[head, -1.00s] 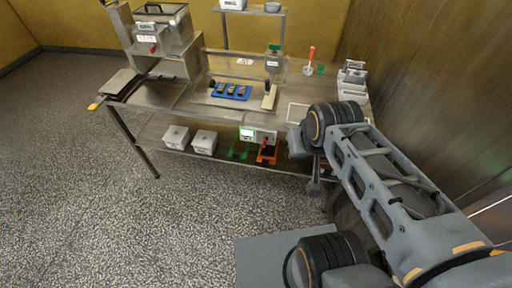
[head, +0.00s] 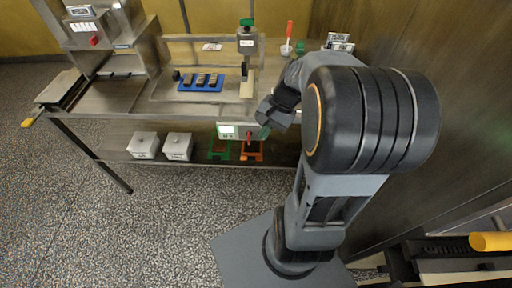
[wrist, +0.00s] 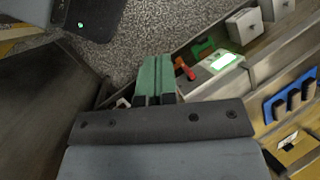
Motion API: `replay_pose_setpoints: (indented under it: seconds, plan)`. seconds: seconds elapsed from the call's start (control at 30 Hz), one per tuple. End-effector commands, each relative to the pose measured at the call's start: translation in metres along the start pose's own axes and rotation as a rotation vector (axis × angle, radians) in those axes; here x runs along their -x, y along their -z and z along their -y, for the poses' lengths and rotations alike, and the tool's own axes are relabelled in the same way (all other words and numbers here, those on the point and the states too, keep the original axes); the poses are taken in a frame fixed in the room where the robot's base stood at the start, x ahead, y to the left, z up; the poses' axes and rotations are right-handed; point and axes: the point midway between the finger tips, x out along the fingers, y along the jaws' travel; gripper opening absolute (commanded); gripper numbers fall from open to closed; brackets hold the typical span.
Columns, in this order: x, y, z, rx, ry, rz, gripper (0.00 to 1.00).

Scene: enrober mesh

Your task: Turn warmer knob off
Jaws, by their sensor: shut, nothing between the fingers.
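The warmer's control box (head: 228,130) hangs at the front edge of the steel table, with a lit green screen. It also shows in the wrist view (wrist: 218,68). A red knob (head: 249,137) is at its right end; in the wrist view the red knob (wrist: 184,69) appears just right of my fingertips. My gripper (head: 263,132) is by the right end of the box, partly hidden by my own wrist. In the wrist view its green fingers (wrist: 156,76) are together and empty. A small gap shows between fingers and knob; depth is unclear.
A blue tray (head: 183,87) with dark bars sits on the tabletop. Two white bins (head: 144,146), a green stand (head: 219,150) and an orange stand (head: 251,156) are on the lower shelf. A steel wall (head: 440,60) is close on the right.

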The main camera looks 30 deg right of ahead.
Motion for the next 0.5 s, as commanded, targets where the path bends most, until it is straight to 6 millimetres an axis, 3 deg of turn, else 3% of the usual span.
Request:
replay_pose_setpoints:
  seconds: [0.03,0.2,0.3,0.5]
  plan:
    - [-0.034,0.032,-0.016,-0.143,0.072,0.102,0.00]
    - [-0.077,0.107,-0.048,-0.527,0.350,0.399,0.00]
    - [-0.091,0.142,-0.069,-0.675,0.499,0.528,0.00]
    - [-0.110,0.189,-0.106,-0.841,0.708,0.689,0.00]
